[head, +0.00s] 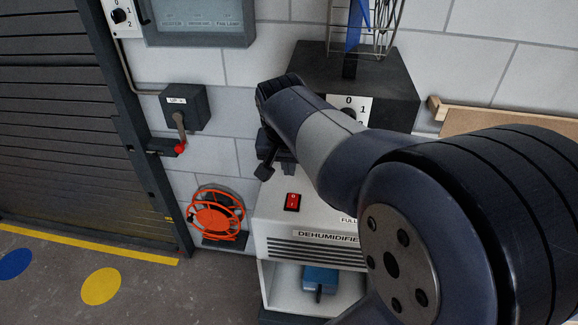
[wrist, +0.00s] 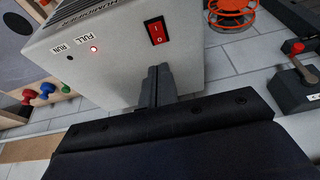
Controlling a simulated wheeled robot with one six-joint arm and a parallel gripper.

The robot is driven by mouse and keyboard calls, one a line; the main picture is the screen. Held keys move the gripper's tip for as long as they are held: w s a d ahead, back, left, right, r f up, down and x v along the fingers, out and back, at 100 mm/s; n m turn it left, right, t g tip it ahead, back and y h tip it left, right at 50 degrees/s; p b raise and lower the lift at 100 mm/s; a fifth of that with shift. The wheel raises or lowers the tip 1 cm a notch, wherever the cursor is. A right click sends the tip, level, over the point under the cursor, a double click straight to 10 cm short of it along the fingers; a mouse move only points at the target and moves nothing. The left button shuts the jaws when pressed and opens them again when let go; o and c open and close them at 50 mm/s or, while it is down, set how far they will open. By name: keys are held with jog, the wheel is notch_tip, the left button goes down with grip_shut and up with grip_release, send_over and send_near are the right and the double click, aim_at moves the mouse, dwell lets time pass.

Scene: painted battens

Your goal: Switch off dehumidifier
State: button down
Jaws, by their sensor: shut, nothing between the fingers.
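The dehumidifier (head: 275,222) is a white box with a dark grille and a name label, below my arm in the head view. Its red rocker switch (head: 292,201) sits on top near the left edge. In the wrist view the dehumidifier (wrist: 115,75) shows the switch (wrist: 157,31) with white marks. In the head view my gripper (head: 264,171) is partly hidden by my arm, left of and above the switch.
A dark box with a rotary dial (head: 348,113) stands behind my arm. A lever box (head: 184,108) and an orange cable reel (head: 217,213) are on the wall to the left. A blue object (head: 320,279) sits on the shelf below. Floor at left is clear.

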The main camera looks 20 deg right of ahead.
jog(key=b, duration=0.3)
jog(key=w+b, duration=0.1)
jog(key=b, duration=0.3)
jog(key=shift+w+d+f, duration=0.15)
jog(key=shift+d+f, duration=0.05)
jog(key=shift+d, duration=0.15)
jog(key=shift+r+b, duration=0.35)
jog(key=shift+b, duration=0.05)
send_near(292, 196)
jog(key=x, duration=0.5)
jog(key=shift+w+d+p, duration=0.1)
jog(key=shift+d+p, duration=0.05)
jog(key=shift+p, duration=0.15)
jog(key=shift+w+f, duration=0.1)
jog(key=shift+f, duration=0.65)
